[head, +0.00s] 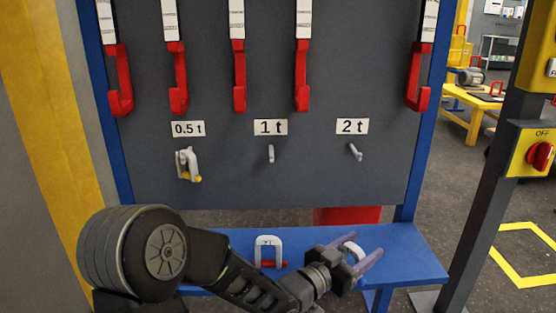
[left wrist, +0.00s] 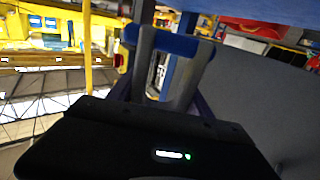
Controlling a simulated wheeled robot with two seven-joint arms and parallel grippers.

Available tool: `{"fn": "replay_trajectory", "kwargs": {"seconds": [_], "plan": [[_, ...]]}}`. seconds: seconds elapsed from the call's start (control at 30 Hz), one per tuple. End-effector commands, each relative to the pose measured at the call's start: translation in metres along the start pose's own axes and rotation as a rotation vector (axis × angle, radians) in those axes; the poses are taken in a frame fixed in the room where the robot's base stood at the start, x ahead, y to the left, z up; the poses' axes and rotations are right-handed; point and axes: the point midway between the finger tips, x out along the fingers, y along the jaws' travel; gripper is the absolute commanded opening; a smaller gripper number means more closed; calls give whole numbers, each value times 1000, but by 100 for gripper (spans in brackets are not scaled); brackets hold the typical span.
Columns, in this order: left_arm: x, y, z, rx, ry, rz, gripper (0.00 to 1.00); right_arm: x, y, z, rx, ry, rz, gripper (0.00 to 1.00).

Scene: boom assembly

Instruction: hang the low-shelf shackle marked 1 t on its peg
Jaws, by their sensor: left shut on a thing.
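My left gripper (head: 366,259) is at the right part of the blue low shelf, its purple fingers shut on a grey shackle (head: 354,249). In the left wrist view this held shackle (left wrist: 183,80) shows a grey bow and a blue pin across its far end. No mark is readable on it. A second shackle (head: 268,243), pale with a red pin, stands on the shelf left of the gripper. The bare 1 t peg (head: 271,154) sticks out under the 1 t label (head: 270,127), above and left of the gripper. My right gripper is out of view.
A yellow-pinned shackle (head: 187,163) hangs under the 0.5 t label (head: 188,129). The 2 t peg (head: 355,152) is bare. Several red hooks hang along the upper grey board (head: 320,185). The blue shelf (head: 410,262) juts out below; a dark post (head: 490,185) stands right.

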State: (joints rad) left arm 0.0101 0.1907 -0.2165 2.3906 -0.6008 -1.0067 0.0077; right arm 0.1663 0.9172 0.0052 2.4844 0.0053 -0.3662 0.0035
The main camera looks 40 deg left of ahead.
Motion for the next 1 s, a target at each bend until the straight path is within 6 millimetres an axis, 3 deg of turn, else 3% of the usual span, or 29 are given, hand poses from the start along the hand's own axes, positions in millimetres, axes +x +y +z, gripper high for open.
{"fn": "replay_trajectory", "kwargs": {"seconds": [0.17,0.37,0.6,0.8,1.0], "plan": [[-3,-31,-33,4,13,-91,0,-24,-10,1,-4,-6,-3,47],[-19,-101,-92,9,22,-303,0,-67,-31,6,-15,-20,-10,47],[-57,-184,-153,6,13,-572,0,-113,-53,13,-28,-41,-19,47],[-75,-213,-168,1,3,-673,0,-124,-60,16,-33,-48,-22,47],[-77,-215,-167,1,2,-681,0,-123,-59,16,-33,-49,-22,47]]}}
